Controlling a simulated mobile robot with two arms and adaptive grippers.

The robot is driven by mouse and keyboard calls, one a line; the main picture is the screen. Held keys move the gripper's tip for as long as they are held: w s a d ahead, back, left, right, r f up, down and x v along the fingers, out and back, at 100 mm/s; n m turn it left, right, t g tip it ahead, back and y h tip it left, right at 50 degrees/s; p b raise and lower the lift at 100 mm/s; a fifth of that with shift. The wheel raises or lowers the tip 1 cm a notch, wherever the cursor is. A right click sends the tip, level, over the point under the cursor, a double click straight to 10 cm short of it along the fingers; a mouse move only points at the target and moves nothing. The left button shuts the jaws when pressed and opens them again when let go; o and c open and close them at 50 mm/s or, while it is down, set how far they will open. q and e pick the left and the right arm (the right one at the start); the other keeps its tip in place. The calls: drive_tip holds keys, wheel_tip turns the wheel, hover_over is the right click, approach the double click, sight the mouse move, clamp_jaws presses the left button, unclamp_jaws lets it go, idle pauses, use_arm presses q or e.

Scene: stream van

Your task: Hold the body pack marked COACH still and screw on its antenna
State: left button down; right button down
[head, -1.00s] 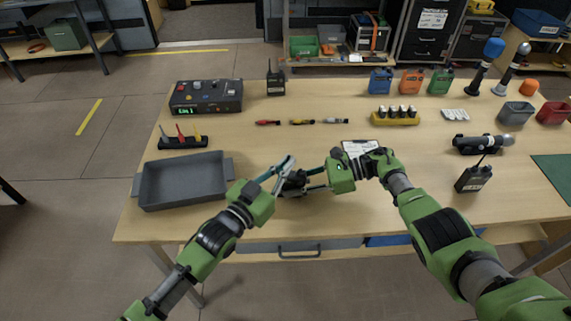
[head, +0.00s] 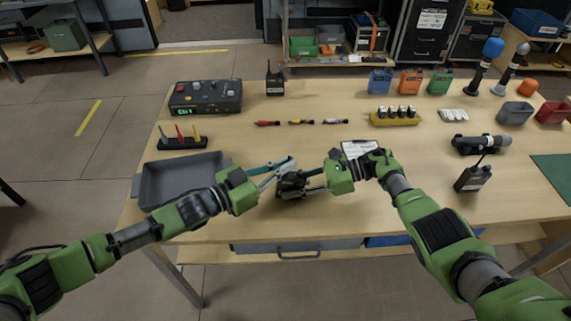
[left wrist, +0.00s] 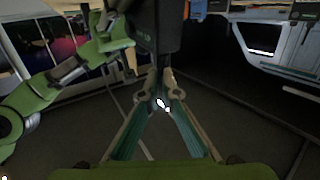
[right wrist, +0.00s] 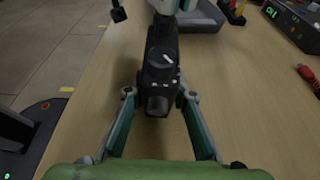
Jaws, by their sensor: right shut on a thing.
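A dark body pack (head: 292,186) is just above or on the table near its front edge; no marking is readable. My right gripper (head: 313,183) is shut on it from the right; in the right wrist view the pack (right wrist: 160,72) sits between the fingers. My left gripper (head: 289,165) is at the pack's far left end; its fingers converge to a narrow gap in the left wrist view (left wrist: 161,98). Whether they touch or hold anything is unclear. A dark rack (head: 183,143) holds grey, red and yellow upright antenna-like sticks. I cannot make out an antenna on the held pack.
A grey tray (head: 180,180) lies left of my left gripper. A control box (head: 205,95) and a radio with antenna (head: 275,84) stand behind. Another such pack (head: 473,178) stands right. A paper sheet (head: 357,148) lies beside my right gripper. The table's middle is mostly clear.

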use_arm(q)
drive_tip(key=shift+s+d+r+h, duration=0.2)
drive_tip(key=shift+d+r+h, duration=0.15)
drive_tip(key=shift+r, duration=0.1)
drive_tip(key=shift+m, duration=0.3)
drive_tip(key=m+g+h, duration=0.1)
drive_tip(key=g, duration=0.1)
drive_tip(key=shift+w+g, duration=0.15)
drive_tip(key=shift+g, duration=0.15)
drive_tip(key=shift+a+f+m+g+h, duration=0.1)
drive_tip(key=shift+m+g+h, duration=0.15)
drive_tip(key=shift+m+g, duration=0.6)
drive_tip(key=shift+g, duration=0.75)
drive_tip(key=shift+w+f+m+g+h, duration=0.15)
drive_tip(key=shift+m+g, duration=0.6)
drive_tip(key=shift+g, duration=0.4)
drive_tip(key=shift+w+r+m+g+h, duration=0.15)
drive_tip(key=shift+m+g, duration=0.55)
drive_tip(key=shift+g, duration=0.45)
drive_tip(key=shift+f+g, duration=0.1)
drive_tip(key=shift+g, duration=0.2)
